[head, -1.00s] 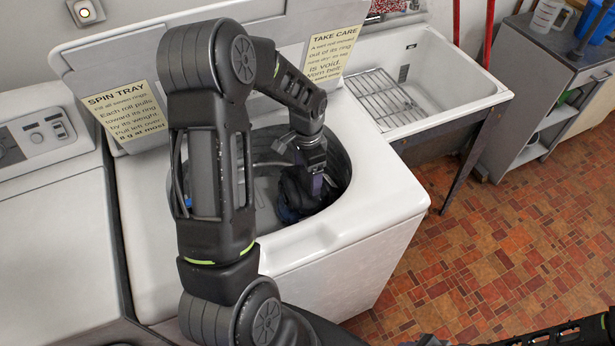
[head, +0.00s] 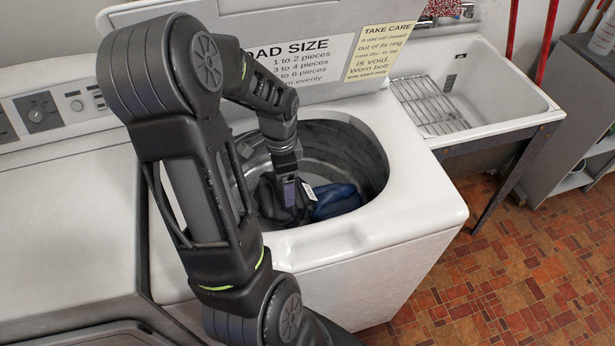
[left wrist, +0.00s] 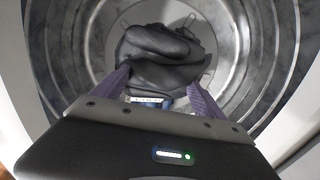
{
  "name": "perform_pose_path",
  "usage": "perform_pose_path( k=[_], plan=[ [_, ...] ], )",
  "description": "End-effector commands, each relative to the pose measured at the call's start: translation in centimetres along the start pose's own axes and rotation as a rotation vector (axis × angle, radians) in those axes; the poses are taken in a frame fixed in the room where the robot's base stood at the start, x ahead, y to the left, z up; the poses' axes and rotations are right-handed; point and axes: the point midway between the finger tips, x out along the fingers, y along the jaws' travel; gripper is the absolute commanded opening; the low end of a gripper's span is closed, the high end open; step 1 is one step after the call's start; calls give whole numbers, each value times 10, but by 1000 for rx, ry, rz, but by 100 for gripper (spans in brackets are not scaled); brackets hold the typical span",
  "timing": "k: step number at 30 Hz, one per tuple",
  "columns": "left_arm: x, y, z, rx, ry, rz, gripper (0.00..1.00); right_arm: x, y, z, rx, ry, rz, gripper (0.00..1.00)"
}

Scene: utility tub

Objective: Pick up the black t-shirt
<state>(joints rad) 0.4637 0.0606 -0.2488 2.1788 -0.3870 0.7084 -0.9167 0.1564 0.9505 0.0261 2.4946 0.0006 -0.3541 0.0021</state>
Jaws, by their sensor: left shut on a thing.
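The black t-shirt (left wrist: 160,60) is a bunched dark bundle between the two purple fingers of my left gripper (left wrist: 155,90) in the left wrist view. The left gripper is shut on it, inside the washer tub. In the head view the left gripper (head: 288,192) points down into the tub, with the black t-shirt (head: 268,203) around its fingertips. Part of the shirt is hidden behind the gripper and arm. A pale tag shows beside the cloth. My right gripper is not in view.
A blue cloth (head: 335,200) lies in the tub just right of the shirt. The washer (head: 400,205) has its lid raised behind the opening, and its rim surrounds my gripper. A sink (head: 480,85) with a wire rack stands to the right. Tiled floor at the lower right is clear.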

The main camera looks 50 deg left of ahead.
Motion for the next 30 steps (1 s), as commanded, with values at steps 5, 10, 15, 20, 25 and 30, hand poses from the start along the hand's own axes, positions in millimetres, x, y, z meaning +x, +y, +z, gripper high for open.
perform_pose_path(
  k=[5,10,15,20,25,30],
  plan=[
    [0,0,23,-1,1,-1,10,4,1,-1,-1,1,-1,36],
    [0,0,30,1,0,-1,10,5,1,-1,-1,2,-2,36],
    [0,0,30,2,0,0,10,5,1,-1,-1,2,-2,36],
    [0,0,30,1,0,0,10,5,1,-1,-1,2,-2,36],
    [0,0,30,1,0,-1,10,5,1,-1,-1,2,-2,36],
    [0,0,30,1,0,-1,10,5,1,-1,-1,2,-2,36]
  ],
)
